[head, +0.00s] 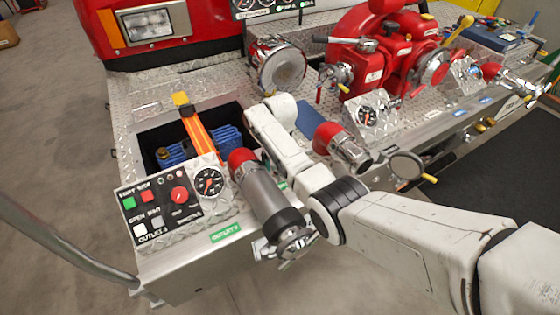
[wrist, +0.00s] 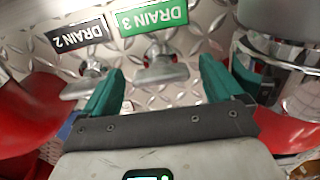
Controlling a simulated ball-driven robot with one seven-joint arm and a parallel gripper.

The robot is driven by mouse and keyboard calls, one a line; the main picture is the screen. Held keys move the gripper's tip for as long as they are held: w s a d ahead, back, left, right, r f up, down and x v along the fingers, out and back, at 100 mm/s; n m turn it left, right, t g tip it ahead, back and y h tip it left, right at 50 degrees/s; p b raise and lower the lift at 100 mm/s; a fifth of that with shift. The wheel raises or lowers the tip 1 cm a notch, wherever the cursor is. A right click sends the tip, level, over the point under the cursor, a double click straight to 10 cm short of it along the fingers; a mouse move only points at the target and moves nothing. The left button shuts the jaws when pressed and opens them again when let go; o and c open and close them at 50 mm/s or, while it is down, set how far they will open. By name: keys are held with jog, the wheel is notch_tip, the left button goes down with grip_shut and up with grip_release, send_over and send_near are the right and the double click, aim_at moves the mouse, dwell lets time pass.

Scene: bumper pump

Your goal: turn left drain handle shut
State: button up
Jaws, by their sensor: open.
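In the wrist view, two grey metal drain handles stand out from a diamond-plate panel. One handle (wrist: 165,73) is by the green DRAIN 3 label (wrist: 152,17), and the other (wrist: 77,89) is by the black DRAIN 2 label (wrist: 77,40). Both labels appear upside down. My gripper (wrist: 160,72) is open, with its teal fingers on either side of the DRAIN 3 handle. The left finger is close beside the DRAIN 2 handle; contact cannot be told. In the head view my arm hides the handles and the fingers.
A metal cylinder (wrist: 282,72) stands close at the right in the wrist view, with red curved parts at both sides. In the head view, a red-collared nozzle (head: 265,187), a gauge panel (head: 175,200) and a red pump (head: 375,65) crowd around my arm.

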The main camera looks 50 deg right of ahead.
notch_tip(320, 180, up, 11)
dwell(0.5)
jog(key=shift+f, duration=0.1)
dwell(0.5)
